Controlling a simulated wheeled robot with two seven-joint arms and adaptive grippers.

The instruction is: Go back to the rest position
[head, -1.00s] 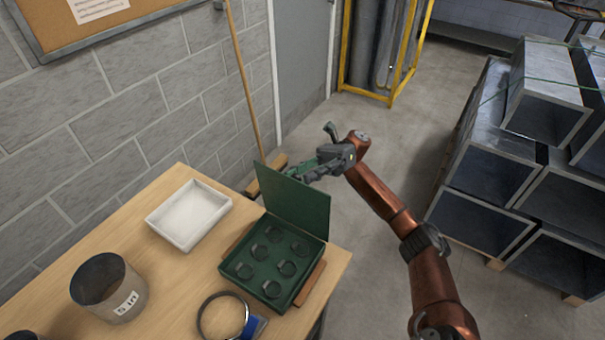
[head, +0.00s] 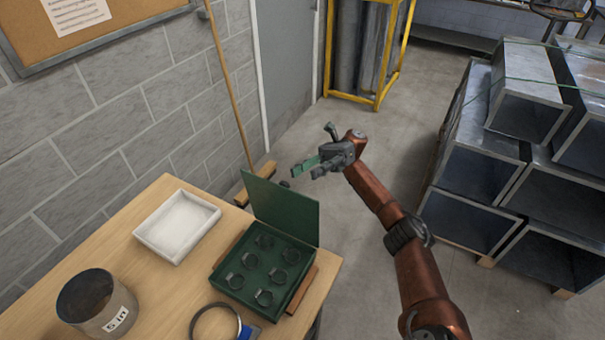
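My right gripper (head: 306,171) is in the head view, at the end of the copper-coloured arm that comes in from the lower right. It is beyond the raised lid of the green case (head: 285,212), above the floor. Its two fingers look apart, with nothing seen between them. The green case stands open on the table, with several dark ring clamps (head: 249,261) in its base. My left gripper is out of view.
Stacked square ducts (head: 465,190) stand at the right. The floor between is clear.

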